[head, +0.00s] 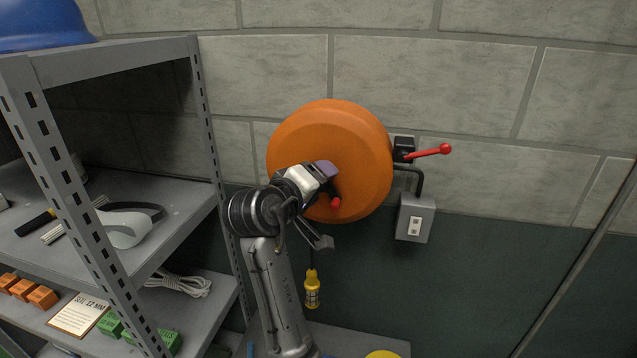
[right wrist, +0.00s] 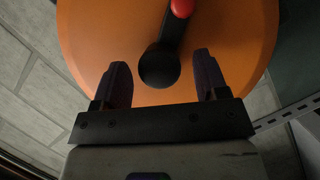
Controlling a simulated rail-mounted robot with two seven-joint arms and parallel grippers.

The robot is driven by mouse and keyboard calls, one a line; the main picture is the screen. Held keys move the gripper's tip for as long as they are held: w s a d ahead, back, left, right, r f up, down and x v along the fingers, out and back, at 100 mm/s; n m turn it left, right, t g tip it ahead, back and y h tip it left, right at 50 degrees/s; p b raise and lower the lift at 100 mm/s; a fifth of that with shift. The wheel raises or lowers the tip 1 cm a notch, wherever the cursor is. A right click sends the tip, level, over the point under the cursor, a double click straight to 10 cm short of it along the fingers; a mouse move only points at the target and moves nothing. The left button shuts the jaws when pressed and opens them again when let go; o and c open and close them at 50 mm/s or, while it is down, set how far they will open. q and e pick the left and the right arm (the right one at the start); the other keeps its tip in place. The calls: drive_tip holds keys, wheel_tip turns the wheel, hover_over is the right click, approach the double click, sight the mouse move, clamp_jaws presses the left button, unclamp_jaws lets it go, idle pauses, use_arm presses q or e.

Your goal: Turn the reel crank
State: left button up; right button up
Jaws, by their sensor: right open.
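A large round orange reel (head: 330,125) is mounted on the wall in the head view. It fills much of the right wrist view (right wrist: 95,35). Its crank has a black hub (right wrist: 158,68) and arm with a red knob (right wrist: 182,7); in the head view the knob (head: 336,203) shows low on the reel's face. My right gripper (head: 334,176) is at the reel's face in the head view. In the right wrist view its two dark fingers (right wrist: 161,64) are apart, one on each side of the hub, with gaps visible. Contact cannot be told. My left gripper is out of view.
A red lever (head: 430,153) sticks out right of the reel, above a grey switch box (head: 415,220).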

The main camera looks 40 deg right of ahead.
drive_tip(key=b+v, duration=0.1)
drive_tip(key=v, duration=1.2)
drive_tip(key=shift+b, duration=0.35)
drive_tip(key=shift+a, duration=0.1)
